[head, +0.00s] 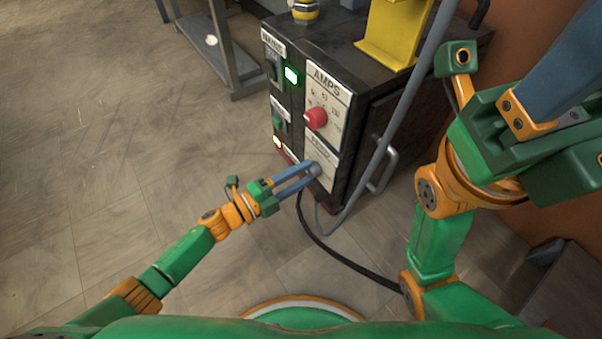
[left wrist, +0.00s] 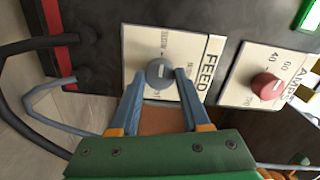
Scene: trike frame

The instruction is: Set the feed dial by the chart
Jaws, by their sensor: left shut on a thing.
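The feed dial is a grey round knob (left wrist: 159,72) on a cream plate (left wrist: 195,47) lettered FEED. It shows a short white pointer mark; the small plate lettering is too blurred to read surely. My left gripper (head: 314,171) is shut on the feed dial, with one blue-grey finger on each side of it, as the left wrist view also shows (left wrist: 159,80). My right gripper shows in part at the upper right of the head view, with a blue-grey finger (head: 565,55) running out of the frame. Its fingertips are hidden. I see no chart in these frames.
The dark machine box (head: 365,125) carries a red AMPS knob (head: 316,118), a lit green lamp (head: 292,75) and switches on its front. A grey tube (head: 410,95) and a handle are beside it. A black cable lies on the floor.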

